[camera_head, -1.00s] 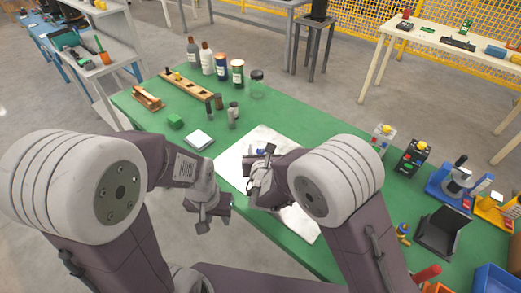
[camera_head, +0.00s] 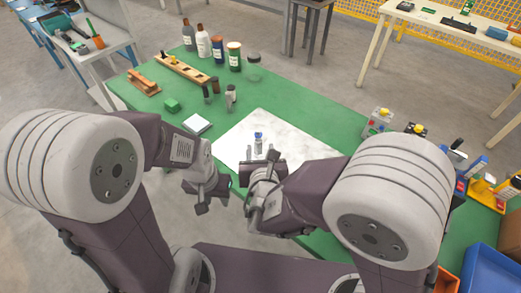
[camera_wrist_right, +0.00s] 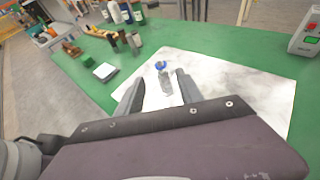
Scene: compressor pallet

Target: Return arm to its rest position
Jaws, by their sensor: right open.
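My right gripper (camera_head: 258,178) is at the near edge of a white sheet (camera_head: 300,133) on the green table. In the right wrist view its two fingers are apart and the gripper (camera_wrist_right: 158,88) is empty. A small clear vial with a blue cap (camera_head: 258,139) stands on the sheet beyond the fingers. It also shows in the right wrist view (camera_wrist_right: 161,68), in line with the gap and apart from the fingers. My left gripper (camera_head: 203,192) hangs at the table's near edge, left of the right one; its jaws are too unclear to read.
Several bottles (camera_head: 203,42), a wooden rack (camera_head: 183,68), a green block (camera_head: 172,105) and a white square (camera_head: 197,124) are on the table's left and back. Devices (camera_head: 378,121) and a blue bin (camera_head: 490,272) are at the right. The sheet's far side is clear.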

